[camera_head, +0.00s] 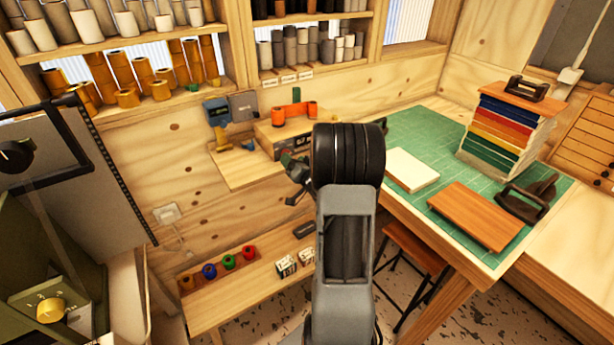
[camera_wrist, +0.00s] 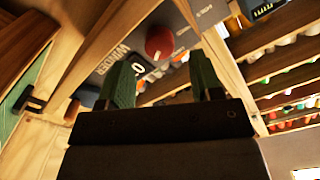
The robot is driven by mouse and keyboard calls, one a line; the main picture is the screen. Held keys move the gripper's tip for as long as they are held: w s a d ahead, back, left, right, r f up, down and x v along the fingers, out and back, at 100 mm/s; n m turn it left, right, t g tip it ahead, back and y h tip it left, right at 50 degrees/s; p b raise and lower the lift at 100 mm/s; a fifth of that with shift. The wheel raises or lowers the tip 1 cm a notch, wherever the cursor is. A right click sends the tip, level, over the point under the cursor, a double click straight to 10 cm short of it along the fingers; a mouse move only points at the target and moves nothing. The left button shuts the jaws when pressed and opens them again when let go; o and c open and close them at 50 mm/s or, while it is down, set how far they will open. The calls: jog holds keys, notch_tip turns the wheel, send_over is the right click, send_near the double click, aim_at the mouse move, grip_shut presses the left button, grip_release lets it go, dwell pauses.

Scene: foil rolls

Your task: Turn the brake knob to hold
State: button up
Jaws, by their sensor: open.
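In the wrist view a round red knob (camera_wrist: 160,42) sits on a dark panel (camera_wrist: 130,68) lettered "WINDER". In the head view my gripper (camera_head: 292,167) is mostly hidden behind my arm, in front of the small winder (camera_head: 268,137) on the wall shelf. The red knob cannot be made out there.
A yellow knob (camera_head: 50,310) on a green machine is at the lower left, and a black dial (camera_head: 15,154) is above it. A green mat (camera_head: 412,125) with boards and a stack of coloured slabs (camera_head: 505,125) covers the right bench. Foil rolls (camera_head: 125,72) fill the shelves.

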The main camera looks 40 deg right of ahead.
jog(key=s+a+b, duration=0.1)
jog(key=s, duration=0.9)
jog(key=shift+s+a+b, duration=0.2)
jog(key=shift+b, duration=0.15)
jog(key=s+d+f+g+h, duration=0.2)
jog(key=s+f+g+h, duration=0.1)
jog(key=s+f+g, duration=0.55)
jog(key=s+a+r+n+g+y, duration=0.1)
jog(key=a+r+n, duration=0.3)
jog(key=a, duration=0.9)
jog(key=s+a+r+n+g+y, duration=0.1)
jog(key=a+r+n+g+y, duration=0.2)
jog(key=a+r, duration=0.4)
jog(key=a+g+y, duration=0.1)
jog(key=a, duration=0.6)
jog(key=shift+s+r+n+y, duration=0.15)
jog(key=shift+r+n+y, duration=0.15)
jog(key=shift+n, duration=0.1)
